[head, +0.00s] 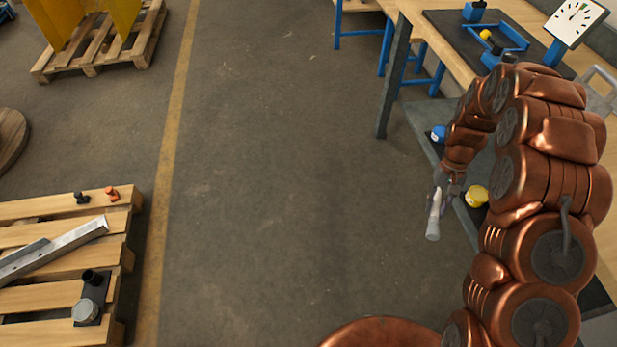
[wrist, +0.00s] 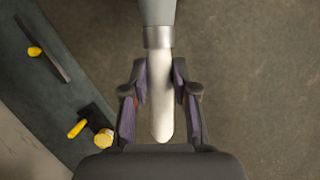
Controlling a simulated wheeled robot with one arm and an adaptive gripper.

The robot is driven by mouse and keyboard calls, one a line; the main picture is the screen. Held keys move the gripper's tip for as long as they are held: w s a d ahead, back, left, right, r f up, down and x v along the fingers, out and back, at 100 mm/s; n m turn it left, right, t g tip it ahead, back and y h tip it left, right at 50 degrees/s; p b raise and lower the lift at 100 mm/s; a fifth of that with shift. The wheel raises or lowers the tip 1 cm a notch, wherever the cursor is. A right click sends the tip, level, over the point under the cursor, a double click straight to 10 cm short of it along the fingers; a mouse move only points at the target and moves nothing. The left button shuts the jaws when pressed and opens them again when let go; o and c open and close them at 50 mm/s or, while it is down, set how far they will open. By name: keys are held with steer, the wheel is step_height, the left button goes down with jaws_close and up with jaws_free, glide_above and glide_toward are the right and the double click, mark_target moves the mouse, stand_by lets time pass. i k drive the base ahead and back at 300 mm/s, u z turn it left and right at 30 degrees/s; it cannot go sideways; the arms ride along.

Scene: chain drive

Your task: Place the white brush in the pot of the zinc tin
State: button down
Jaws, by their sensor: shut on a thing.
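The white brush (head: 434,216) hangs in my gripper (head: 447,187), clear of the bench, over the floor. In the wrist view, my gripper (wrist: 160,97) is shut on the brush's white handle (wrist: 161,100); its metal collar and grey end point to the top of the picture. A grey metal tin (head: 85,311), which looks like the zinc tin, sits on a dark plate on the wooden pallet at lower left. A black cup-like pot (head: 92,277) stands on the same plate, just behind the tin. Neither inside can be made out clearly. My gripper is far right of them.
A yellow tin (head: 476,195) and a blue tin (head: 438,132) stand on the low grey shelf beside my gripper. A metal channel (head: 55,250) and small black and orange parts lie on the pallet (head: 60,204). Open floor separates the pallet from the bench.

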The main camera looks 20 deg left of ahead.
mark_target(98, 280)
steer(key=u, duration=0.7)
steer(key=i, duration=0.9)
steer(key=u, duration=1.85)
steer(key=i, duration=0.75)
steer(key=u, duration=1.2)
steer(key=i, duration=0.7)
steer(key=u, duration=0.35)
